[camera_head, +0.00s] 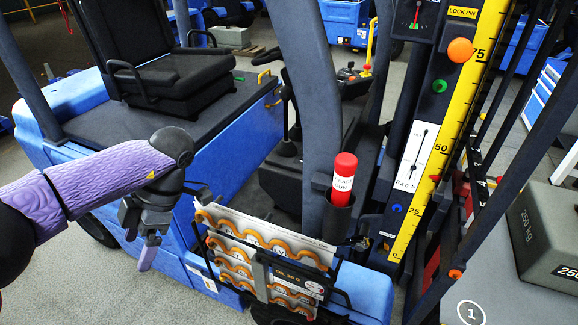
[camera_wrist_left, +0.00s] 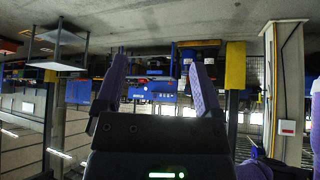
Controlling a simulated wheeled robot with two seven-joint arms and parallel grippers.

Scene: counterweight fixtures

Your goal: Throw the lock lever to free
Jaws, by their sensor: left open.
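I cannot tell for sure which part is the lock lever. A yellow label reading LOCK PIN (camera_head: 462,12) is on the mast at the upper right in the head view. An orange round knob (camera_head: 460,50) sits just below it, beside the yellow scale (camera_head: 437,135). My left gripper (camera_head: 147,243) hangs at the left of the blue truck's front, well apart from the mast. In the left wrist view its two purple fingers (camera_wrist_left: 158,75) stand wide apart with nothing between them. My right gripper is out of view.
A rack of orange wavy pieces (camera_head: 265,240) stands in front of the left gripper's right side. A red cylinder (camera_head: 344,180) stands in a dark holder by the pillar (camera_head: 310,90). A grey 250 kg weight (camera_head: 545,232) is at the right. Open floor (camera_head: 80,285) lies lower left.

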